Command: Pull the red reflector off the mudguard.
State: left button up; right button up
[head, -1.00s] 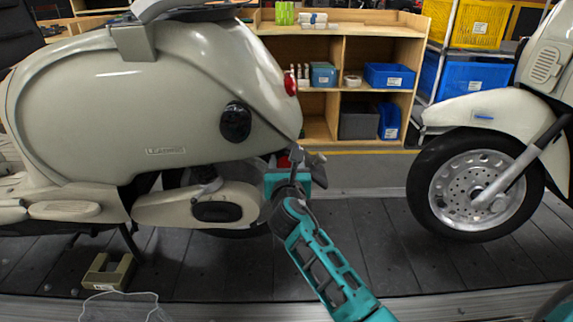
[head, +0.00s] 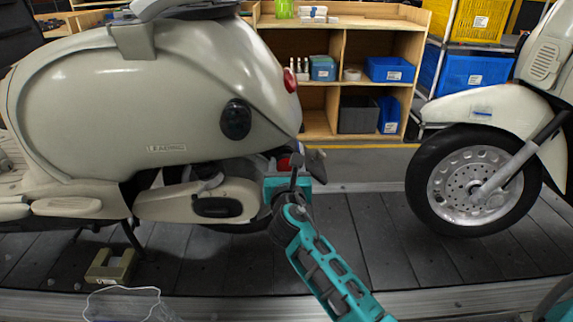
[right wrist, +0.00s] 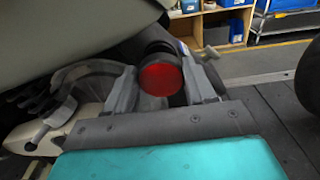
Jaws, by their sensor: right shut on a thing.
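The red reflector (right wrist: 160,78) is a round red disc between the two grey fingers of my right gripper (right wrist: 163,86) in the right wrist view. My right gripper is shut on it. In the head view the right gripper (head: 300,162) is low behind the scooter's tail, and a bit of red shows beside its finger. Dark rounded parts (right wrist: 158,48) sit right behind the reflector. The mudguard is hard to make out, and I cannot tell whether the reflector still touches it. My left gripper is not in view.
The cream scooter (head: 180,100) stands on the dark slat conveyor (head: 370,240), its red tail lamp (head: 290,80) above my gripper. A second scooter's front wheel (head: 474,180) is at the right. A wooden shelf (head: 335,135) stands behind. Slats between the scooters are clear.

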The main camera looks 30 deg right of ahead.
jog(key=shift+s, duration=0.1)
jog(key=shift+p+v, duration=0.6)
jog(key=shift+v, duration=0.7)
jog(key=p+v, duration=0.1)
jog(key=v, duration=0.5)
jog(key=shift+f, duration=0.25)
